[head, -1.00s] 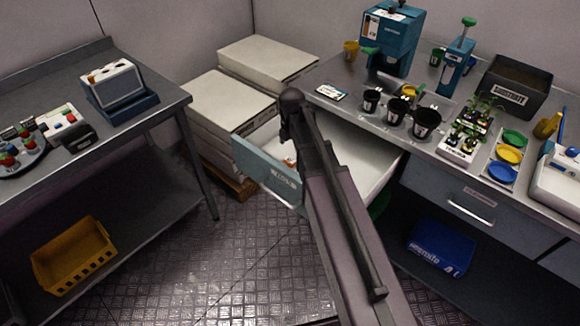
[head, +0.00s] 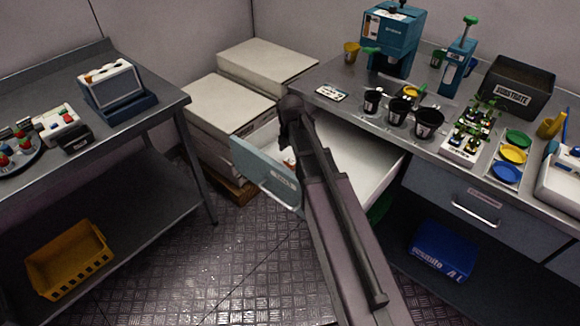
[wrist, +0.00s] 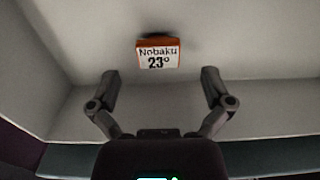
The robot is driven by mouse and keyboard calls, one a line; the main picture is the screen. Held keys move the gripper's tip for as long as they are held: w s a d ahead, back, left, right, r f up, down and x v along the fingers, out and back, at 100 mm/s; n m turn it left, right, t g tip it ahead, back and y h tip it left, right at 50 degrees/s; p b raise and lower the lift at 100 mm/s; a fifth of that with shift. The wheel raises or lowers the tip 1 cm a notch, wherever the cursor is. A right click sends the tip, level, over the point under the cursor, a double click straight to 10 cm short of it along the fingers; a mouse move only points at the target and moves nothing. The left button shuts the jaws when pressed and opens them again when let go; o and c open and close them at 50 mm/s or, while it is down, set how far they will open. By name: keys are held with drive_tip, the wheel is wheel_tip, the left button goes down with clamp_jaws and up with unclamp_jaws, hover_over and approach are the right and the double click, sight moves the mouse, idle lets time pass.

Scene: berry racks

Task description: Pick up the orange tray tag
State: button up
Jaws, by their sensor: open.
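The orange tray tag (wrist: 158,54) has a white face reading "Nobaku 23°" and lies on the pale floor of the open drawer in the wrist view. In the head view only a small orange bit of it (head: 288,163) shows beside my arm; the rest is hidden. My gripper (wrist: 162,78) is open, with its two fingers spread wide and nothing between them. The tag lies beyond the fingertips, roughly centred between them. The drawer (head: 262,172), with a blue-green front, is pulled out below the right counter. My arm covers part of it in the head view.
White boxes (head: 268,68) are stacked behind the drawer. Black cups (head: 397,111), a substrate bin (head: 515,86) and a blue press (head: 392,40) stand on the right counter. A left bench holds a yellow crate (head: 70,262) on its lower shelf. The floor between is clear.

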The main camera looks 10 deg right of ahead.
sight(290, 161)
drive_tip(key=shift+a+f+b, duration=0.1)
drive_tip(key=shift+f+b, duration=1.35)
drive_tip(key=shift+f, duration=0.35)
drive_tip(key=c, duration=0.9)
